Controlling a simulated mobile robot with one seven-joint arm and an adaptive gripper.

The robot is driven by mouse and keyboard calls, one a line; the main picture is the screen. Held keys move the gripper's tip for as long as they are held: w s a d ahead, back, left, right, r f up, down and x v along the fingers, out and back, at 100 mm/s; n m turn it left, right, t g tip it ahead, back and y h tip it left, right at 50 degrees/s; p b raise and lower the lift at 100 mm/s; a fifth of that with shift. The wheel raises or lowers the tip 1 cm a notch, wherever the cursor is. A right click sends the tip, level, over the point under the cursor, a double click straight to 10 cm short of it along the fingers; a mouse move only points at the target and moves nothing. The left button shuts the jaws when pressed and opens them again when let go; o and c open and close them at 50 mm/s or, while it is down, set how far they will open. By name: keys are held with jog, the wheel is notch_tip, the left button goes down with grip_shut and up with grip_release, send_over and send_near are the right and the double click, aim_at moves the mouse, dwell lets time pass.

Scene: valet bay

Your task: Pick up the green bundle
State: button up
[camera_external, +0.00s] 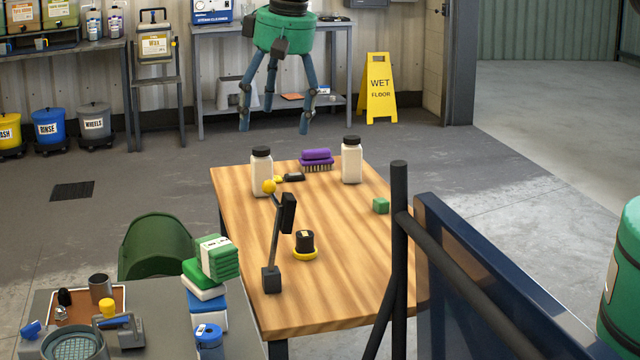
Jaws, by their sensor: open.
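The green bundle (222,260) is a stack of folded green cloths with a white label band. It sits at the lower left, tilted in the picture, on top of a pile with a green and white layer (203,281) and a blue and white block (207,312). My gripper (274,122) hangs at the top centre with its fingers spread and pointing down. It is open and empty, well above and behind the bundle in the picture, and touches nothing. The bundle's underside is hidden.
A dark post (399,250) and blue panel (470,290) stand at right.

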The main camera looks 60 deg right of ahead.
jog(key=p, duration=0.1)
send_near(223, 242)
jog(key=r, duration=0.1)
jog(key=shift+w+a+r+m+g+h, duration=0.2)
jog(key=shift+w+a+m+g+h, duration=0.05)
jog(key=shift+a+m+g+h, duration=0.05)
jog(key=shift+f, duration=0.1)
jog(key=shift+w+d+f, duration=0.1)
jog(key=shift+w+f, duration=0.1)
jog(key=shift+f, duration=1.2)
jog(key=shift+w+f, duration=0.2)
jog(key=shift+f, duration=1.15)
jog(key=shift+w+d+f, duration=0.1)
jog(key=shift+w+f, duration=0.1)
jog(key=shift+f, duration=1.2)
jog(key=shift+w+d+f, duration=0.1)
jog(key=shift+w+f, duration=0.05)
jog(key=shift+f, duration=1.15)
jog(key=shift+w+d+f, duration=0.1)
jog(key=shift+f, duration=1.2)
jog(key=c, duration=1.5)
